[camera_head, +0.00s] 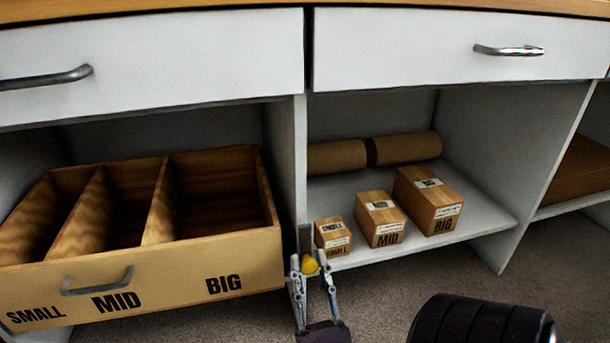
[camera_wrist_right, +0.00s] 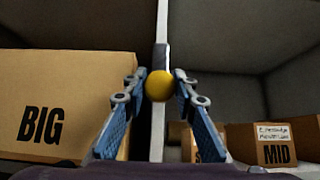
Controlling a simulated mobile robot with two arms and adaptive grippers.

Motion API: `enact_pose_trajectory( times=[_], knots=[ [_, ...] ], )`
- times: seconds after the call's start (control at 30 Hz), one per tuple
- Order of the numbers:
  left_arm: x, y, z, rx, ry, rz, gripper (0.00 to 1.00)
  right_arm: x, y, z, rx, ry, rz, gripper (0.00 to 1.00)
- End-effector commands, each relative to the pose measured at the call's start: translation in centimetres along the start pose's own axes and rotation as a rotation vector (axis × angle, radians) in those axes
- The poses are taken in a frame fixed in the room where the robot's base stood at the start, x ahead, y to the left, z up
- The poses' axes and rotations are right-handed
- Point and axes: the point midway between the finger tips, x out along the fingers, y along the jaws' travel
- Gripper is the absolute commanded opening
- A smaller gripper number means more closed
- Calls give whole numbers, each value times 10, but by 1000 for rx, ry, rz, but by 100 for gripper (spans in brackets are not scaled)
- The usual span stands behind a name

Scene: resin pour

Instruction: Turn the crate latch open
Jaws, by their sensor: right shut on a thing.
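The crate latch shows as a yellow knob (camera_head: 310,265) at the lower end of the upright divider, just right of the crate; in the right wrist view the yellow knob (camera_wrist_right: 159,86) sits at the centre. My right gripper (camera_head: 311,264) is shut on the knob, one blue finger on each side; its fingers also show in the right wrist view (camera_wrist_right: 159,88). The wooden crate (camera_head: 255,270) stands left of the divider, labelled SMALL, MID and BIG, with three empty compartments and a metal handle (camera_head: 97,285). My left gripper is not in view.
Three labelled boxes stand on the right shelf: SMALL (camera_head: 333,237), MID (camera_head: 380,219) and BIG (camera_head: 428,200). Two brown rolls (camera_head: 404,149) lie behind them. The white divider (camera_head: 297,170) separates the bays. Two closed drawers (camera_head: 420,50) are above.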

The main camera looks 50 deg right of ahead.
Motion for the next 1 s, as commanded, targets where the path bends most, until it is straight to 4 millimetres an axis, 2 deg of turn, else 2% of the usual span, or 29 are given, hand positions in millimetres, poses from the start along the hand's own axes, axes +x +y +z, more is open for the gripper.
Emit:
enact_pose_trajectory(
  times=[0.5, 0.53, 0.67, 1.0],
  knots=[
    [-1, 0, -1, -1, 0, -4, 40, -1, 0, -1, 16, 4, -15, 0],
    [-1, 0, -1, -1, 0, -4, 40, -1, 0, -1, 16, 4, -15, 27],
    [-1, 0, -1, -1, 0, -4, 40, 0, 0, -1, 16, 3, -15, 41],
    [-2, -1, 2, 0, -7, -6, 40, 1, -1, 1, 14, 1, -15, 43]
  ],
)
